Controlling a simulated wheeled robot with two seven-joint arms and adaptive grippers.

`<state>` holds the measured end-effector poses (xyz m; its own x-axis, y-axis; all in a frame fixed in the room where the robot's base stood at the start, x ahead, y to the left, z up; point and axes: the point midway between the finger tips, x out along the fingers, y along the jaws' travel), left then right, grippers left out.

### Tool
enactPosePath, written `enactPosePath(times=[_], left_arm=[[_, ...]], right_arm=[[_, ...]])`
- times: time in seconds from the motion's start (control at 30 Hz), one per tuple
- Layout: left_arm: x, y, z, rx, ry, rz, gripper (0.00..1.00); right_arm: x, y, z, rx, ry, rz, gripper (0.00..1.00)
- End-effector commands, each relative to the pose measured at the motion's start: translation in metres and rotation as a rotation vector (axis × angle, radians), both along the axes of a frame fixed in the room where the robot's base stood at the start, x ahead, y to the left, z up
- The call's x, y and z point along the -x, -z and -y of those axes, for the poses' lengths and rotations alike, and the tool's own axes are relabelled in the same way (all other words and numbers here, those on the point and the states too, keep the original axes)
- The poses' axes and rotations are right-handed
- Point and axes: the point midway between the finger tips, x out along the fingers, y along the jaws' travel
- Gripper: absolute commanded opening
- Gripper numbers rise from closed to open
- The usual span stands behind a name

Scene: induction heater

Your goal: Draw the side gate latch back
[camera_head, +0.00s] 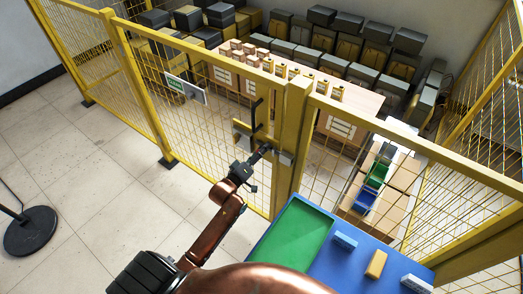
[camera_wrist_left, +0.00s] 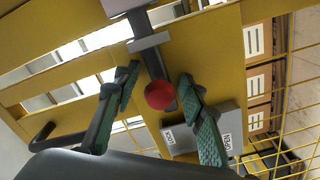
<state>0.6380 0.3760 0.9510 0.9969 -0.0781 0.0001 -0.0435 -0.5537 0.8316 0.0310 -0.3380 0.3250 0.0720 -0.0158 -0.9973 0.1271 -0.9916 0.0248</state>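The side gate latch shows in the left wrist view as a dark bar (camera_wrist_left: 152,58) with a red ball knob (camera_wrist_left: 159,95), running through a grey bracket on the yellow gate frame (camera_wrist_left: 195,45). My left gripper (camera_wrist_left: 160,73) is open, with one green-padded finger on each side of the knob. I cannot tell whether either finger touches it. In the head view my left gripper (camera_head: 262,152) is at the latch by the yellow gate post (camera_head: 291,140), and it hides the knob. A grey plate with small labels (camera_wrist_left: 172,138) lies behind the fingers. My right gripper is not in view.
Yellow mesh fence (camera_head: 140,85) runs on both sides of the post. A dark upright handle (camera_head: 257,115) stands by the latch. A blue table (camera_head: 355,275) with a green tray (camera_head: 287,236) and blocks is at lower right. The tiled floor (camera_head: 90,180) at left is mostly clear.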

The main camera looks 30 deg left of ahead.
Motion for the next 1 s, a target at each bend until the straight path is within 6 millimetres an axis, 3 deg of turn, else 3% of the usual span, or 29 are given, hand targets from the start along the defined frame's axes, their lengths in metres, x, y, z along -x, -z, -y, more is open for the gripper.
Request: enactPosePath(times=[0.13,0.67,1.0], left_arm=[[0.0003,0.0002,-0.0001,0.0,0.0,0.0,0.37],[0.0008,0.0008,-0.0006,-0.002,-0.001,-0.002,0.01],[-0.0022,0.0012,0.0006,-0.005,0.006,-0.002,0.0]], right_arm=[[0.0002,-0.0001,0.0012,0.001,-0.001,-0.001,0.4],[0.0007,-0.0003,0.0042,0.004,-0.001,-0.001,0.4],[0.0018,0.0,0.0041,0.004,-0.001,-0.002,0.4]])
